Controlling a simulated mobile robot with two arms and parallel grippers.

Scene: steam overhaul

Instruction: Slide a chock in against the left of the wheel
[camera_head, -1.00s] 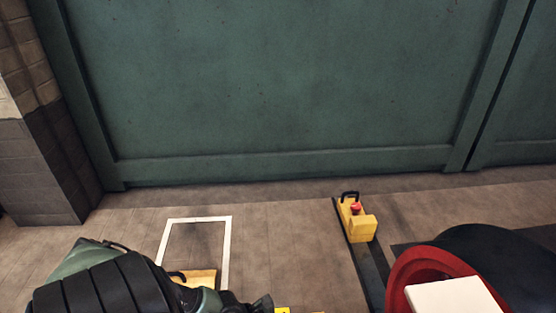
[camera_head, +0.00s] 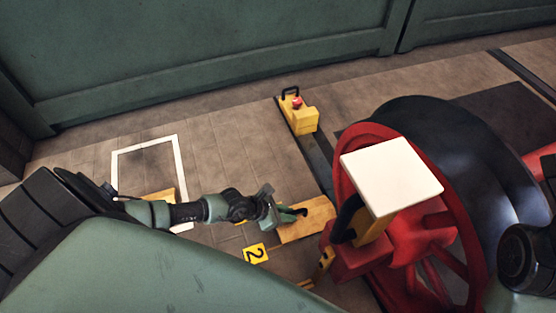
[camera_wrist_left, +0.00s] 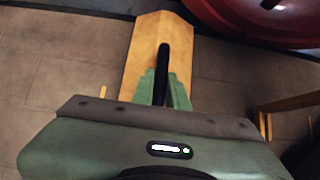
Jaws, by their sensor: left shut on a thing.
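A wooden chock (camera_head: 316,215) with a dark handle lies or hovers low just left of the big red wheel (camera_head: 352,142). My left gripper (camera_head: 298,212) is shut on its handle. In the left wrist view the green fingertips (camera_wrist_left: 161,88) pinch the black handle, and the chock (camera_wrist_left: 148,38) points away toward the red wheel rim (camera_wrist_left: 265,22) at upper right. I cannot tell whether the chock touches the wheel. A second yellow chock (camera_head: 160,195) sits by the white floor outline, partly hidden by my arm. My right gripper does not show.
A yellow block (camera_head: 304,121) with a red button and black handle stands by the dark rail beyond the chock. A yellow floor marker with a 2 (camera_head: 255,254) lies nearby. A white plate (camera_head: 391,175) sits in front of the wheel. Floor inside the white outline (camera_head: 147,140) is mostly bare.

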